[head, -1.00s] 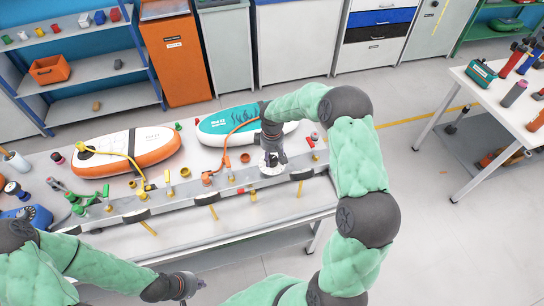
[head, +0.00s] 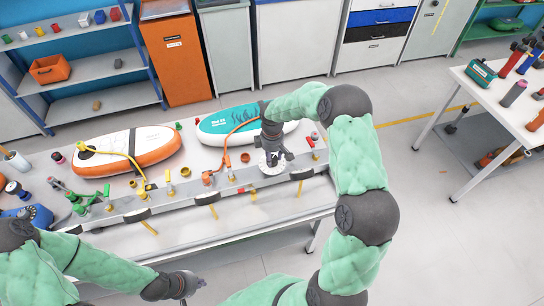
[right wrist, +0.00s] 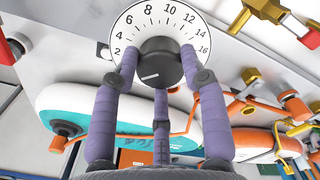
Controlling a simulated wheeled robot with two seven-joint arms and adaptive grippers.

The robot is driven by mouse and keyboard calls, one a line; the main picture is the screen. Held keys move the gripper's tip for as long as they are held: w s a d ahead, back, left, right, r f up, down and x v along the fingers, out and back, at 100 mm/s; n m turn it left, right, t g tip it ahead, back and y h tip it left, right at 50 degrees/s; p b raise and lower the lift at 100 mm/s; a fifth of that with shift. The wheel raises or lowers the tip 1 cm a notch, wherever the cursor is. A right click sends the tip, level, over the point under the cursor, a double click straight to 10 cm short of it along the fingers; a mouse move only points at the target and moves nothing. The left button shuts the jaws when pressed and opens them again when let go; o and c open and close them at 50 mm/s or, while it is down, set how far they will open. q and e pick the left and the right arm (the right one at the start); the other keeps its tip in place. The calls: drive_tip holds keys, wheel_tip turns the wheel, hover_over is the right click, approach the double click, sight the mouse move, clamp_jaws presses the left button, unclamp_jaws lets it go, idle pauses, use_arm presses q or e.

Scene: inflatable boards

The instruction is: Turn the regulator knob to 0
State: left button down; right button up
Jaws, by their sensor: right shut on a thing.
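The regulator knob (right wrist: 160,62) is dark grey, on a round white dial marked 2 to 16, in the right wrist view. Its white mark points to the lower left, below the 2. No 0 can be read; a finger covers that part of the rim. My right gripper (head: 272,152) is at the dial (head: 272,167) on the bench rail, and its purple-sleeved fingers (right wrist: 160,75) are closed around the knob. My left gripper (head: 192,285) hangs in front of the bench, away from the dial; its jaw opening is unclear.
An orange-and-white board (head: 128,150) and a teal-and-white board (head: 240,120) lie behind the rail. Yellow, orange and green hoses and fittings sit along the rail (head: 170,200). A white table (head: 515,110) stands at the right, with clear floor between.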

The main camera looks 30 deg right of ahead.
sight(273, 158)
drive_tip(key=o, duration=1.1)
drive_tip(key=shift+s, duration=0.15)
drive_tip(key=shift+r, duration=0.45)
wheel_tip(273, 158, up, 11)
